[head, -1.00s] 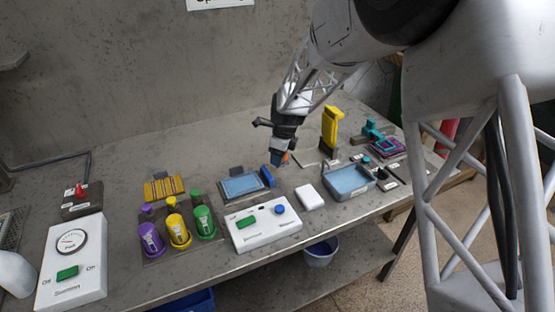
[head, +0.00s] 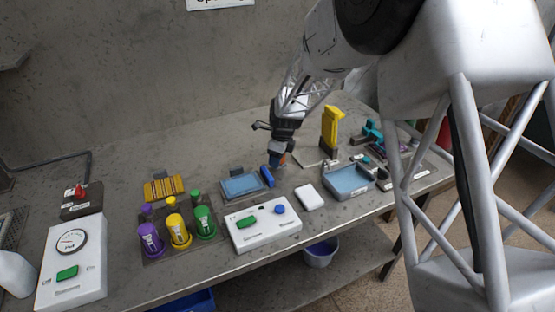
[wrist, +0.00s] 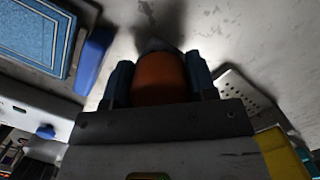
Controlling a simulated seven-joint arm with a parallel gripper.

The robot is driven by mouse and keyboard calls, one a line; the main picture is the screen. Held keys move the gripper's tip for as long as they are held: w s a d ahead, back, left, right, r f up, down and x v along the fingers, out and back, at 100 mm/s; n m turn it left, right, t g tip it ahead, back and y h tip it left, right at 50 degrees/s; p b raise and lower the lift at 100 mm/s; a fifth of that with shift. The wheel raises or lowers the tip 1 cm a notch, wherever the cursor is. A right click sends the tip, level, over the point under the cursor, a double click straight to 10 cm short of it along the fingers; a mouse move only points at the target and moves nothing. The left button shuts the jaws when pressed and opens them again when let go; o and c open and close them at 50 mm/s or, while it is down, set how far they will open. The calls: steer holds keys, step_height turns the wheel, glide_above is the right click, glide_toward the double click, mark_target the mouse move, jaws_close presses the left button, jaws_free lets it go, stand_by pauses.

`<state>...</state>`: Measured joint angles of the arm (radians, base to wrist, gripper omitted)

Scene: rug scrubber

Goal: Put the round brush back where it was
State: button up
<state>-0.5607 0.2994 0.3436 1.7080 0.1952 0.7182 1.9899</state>
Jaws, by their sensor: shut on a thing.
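My gripper (head: 280,158) is over the bench, behind and to the right of the framed blue rug piece (head: 240,185). In the wrist view my gripper (wrist: 160,72) has its two blue fingers shut on an orange rounded thing (wrist: 160,80), which seems to be the round brush. Its lower end is dark and shaded, close to the grey bench top. I cannot tell whether it touches the bench. Its bristles are not clearly visible.
A blue block (head: 267,176) lies beside the rug piece. A yellow upright piece (head: 331,130) stands to the right, near a perforated plate (wrist: 238,88). A grey basin (head: 348,183), a white block (head: 309,197) and a white control box (head: 263,225) are in front.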

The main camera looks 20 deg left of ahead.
steer(key=shift+f, duration=0.5)
steer(key=shift+f, duration=0.1)
steer(key=o, duration=0.9)
steer(key=shift+c, duration=0.2)
steer(key=r, duration=0.4)
steer(key=d+r, duration=0.1)
steer(key=r, duration=0.3)
steer(key=d+r, duration=0.1)
steer(key=r, duration=0.3)
steer(key=shift+r, duration=0.1)
